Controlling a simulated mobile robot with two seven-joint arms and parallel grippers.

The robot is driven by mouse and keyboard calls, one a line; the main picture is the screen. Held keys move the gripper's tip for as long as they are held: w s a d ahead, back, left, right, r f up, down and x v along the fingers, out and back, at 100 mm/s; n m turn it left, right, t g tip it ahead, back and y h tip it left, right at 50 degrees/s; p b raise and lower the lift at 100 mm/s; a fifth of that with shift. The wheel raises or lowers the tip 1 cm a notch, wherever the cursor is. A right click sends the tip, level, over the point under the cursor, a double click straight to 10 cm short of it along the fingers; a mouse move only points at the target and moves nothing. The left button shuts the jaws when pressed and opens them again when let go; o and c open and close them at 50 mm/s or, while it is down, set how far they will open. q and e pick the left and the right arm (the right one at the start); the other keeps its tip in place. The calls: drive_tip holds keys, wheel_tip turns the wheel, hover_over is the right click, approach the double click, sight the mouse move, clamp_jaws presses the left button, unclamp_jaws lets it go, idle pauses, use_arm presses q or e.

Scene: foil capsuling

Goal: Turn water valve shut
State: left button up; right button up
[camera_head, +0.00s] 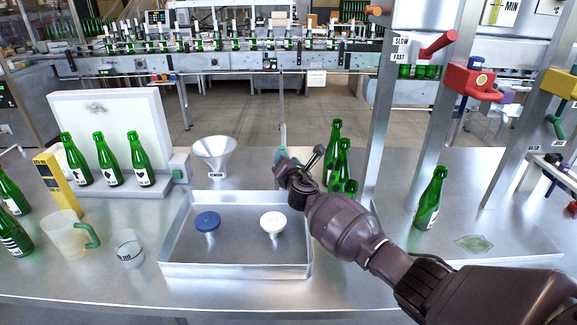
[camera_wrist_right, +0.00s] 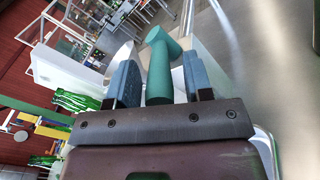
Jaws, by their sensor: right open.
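A green T-shaped handle (camera_wrist_right: 160,62), which looks like the water valve, stands between the two blue-grey fingers of my right gripper (camera_wrist_right: 156,82) in the right wrist view. The fingers are apart, one on each side of its stem, with a visible gap on the right. In the head view my right gripper (camera_head: 282,158) is behind the metal tray, near the table's back edge. A small teal patch shows at its tip there; I cannot tell whether it is handle or finger. The valve's base is hidden. My left gripper is not in view.
The metal tray (camera_head: 236,269) holds a blue cap (camera_head: 207,221) and a white cap (camera_head: 272,222). A funnel (camera_head: 213,155) stands left of my right gripper. Green bottles (camera_head: 334,140) stand close on its right, partly behind my arm. A jug (camera_head: 66,230) is at left.

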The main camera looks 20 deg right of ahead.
drive_tip(key=s+p, duration=0.1)
drive_tip(key=s, duration=0.9)
drive_tip(key=shift+s+a, duration=0.35)
drive_tip(key=shift+a, duration=0.05)
